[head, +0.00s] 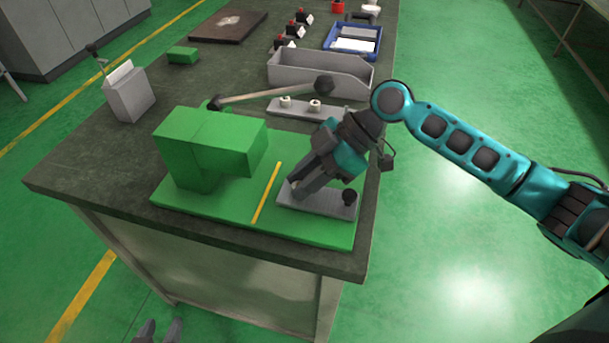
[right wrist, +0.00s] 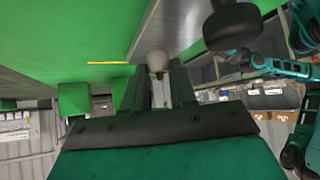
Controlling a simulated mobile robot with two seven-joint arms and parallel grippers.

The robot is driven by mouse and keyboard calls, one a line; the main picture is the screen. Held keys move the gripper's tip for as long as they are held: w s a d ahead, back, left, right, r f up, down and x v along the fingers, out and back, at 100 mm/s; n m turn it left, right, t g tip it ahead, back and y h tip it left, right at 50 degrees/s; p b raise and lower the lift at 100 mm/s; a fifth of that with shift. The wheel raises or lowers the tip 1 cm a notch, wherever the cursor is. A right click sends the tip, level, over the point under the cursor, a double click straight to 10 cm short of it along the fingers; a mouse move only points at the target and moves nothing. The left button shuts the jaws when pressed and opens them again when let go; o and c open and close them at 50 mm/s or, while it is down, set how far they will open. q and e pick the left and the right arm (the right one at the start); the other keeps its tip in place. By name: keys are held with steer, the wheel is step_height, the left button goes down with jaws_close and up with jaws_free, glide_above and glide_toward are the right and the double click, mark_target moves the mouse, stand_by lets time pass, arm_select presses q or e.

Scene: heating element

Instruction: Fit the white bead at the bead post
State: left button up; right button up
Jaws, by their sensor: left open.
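My right gripper (head: 293,187) reaches down over the left end of a grey plate (head: 318,203) on the green base. In the right wrist view its fingers (right wrist: 158,88) close around a small whitish round piece, the white bead (right wrist: 157,60), at their tips. The fingers hide most of the bead in the head view. My left gripper (head: 159,331) is open and empty at the bottom edge, below the table front.
A green block (head: 205,145) stands left on the base, and a yellow strip (head: 266,193) lies between it and the plate.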

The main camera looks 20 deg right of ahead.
steer(key=o, duration=0.5)
steer(key=v, duration=1.3)
